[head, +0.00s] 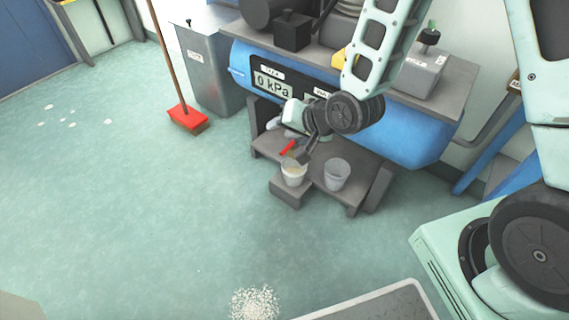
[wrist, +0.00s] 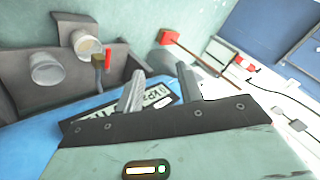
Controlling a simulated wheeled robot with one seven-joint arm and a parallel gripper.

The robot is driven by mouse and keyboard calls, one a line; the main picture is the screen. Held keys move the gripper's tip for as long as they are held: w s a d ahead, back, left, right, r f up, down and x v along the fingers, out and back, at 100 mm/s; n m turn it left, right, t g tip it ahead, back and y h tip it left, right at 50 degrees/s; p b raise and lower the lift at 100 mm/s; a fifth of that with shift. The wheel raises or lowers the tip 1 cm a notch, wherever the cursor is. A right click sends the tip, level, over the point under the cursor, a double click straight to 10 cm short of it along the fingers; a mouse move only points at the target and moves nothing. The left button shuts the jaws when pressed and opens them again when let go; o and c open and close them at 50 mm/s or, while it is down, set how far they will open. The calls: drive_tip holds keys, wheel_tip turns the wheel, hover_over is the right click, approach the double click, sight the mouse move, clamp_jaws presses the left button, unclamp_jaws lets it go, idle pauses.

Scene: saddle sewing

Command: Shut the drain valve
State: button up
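The drain valve's red lever (head: 289,147) shows below the blue tank (head: 415,140), above a cup of pale liquid (head: 293,172). In the wrist view the red lever (wrist: 108,59) is beside the same cup (wrist: 86,45), left of my fingers. My gripper (head: 273,123) is in front of the tank, a little above and left of the lever. In the wrist view my gripper (wrist: 160,70) has its two fingers apart, with nothing seen between them. It does not touch the lever. My wrist hides part of the tank front and possibly the valve body.
An empty cup (head: 336,174) stands right of the filled one on a low dark stand (head: 288,192). A gauge (head: 272,83) reads 0 kPa. A red broom (head: 188,118) leans by a grey bin (head: 215,70). White granules (head: 254,303) lie on open floor.

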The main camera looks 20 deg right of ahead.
drive_tip(key=w+d+f+m+t+b, duration=0.25)
drive_tip(key=f+b, duration=0.35)
drive_tip(key=f, duration=0.3)
drive_tip(key=w+d+f+m+t+b, duration=0.1)
drive_tip(key=d+f+m+t+b, duration=0.15)
drive_tip(key=f+b, duration=0.4)
drive_tip(key=m+t+h+b, duration=0.1)
drive_tip(key=m+t+b, duration=0.2)
drive_tip(key=m+b, duration=0.25)
approach(288, 150)
drive_tip(key=b+x, duration=0.3)
drive_tip(key=x, duration=0.2)
drive_tip(key=b+x, duration=0.4)
drive_tip(key=x, duration=0.2)
drive_tip(key=shift+w+f, duration=0.25)
drive_tip(key=shift+f, duration=0.05)
drive_tip(key=shift+w+a, duration=0.1)
drive_tip(key=shift+w, duration=0.45)
clamp_jaws()
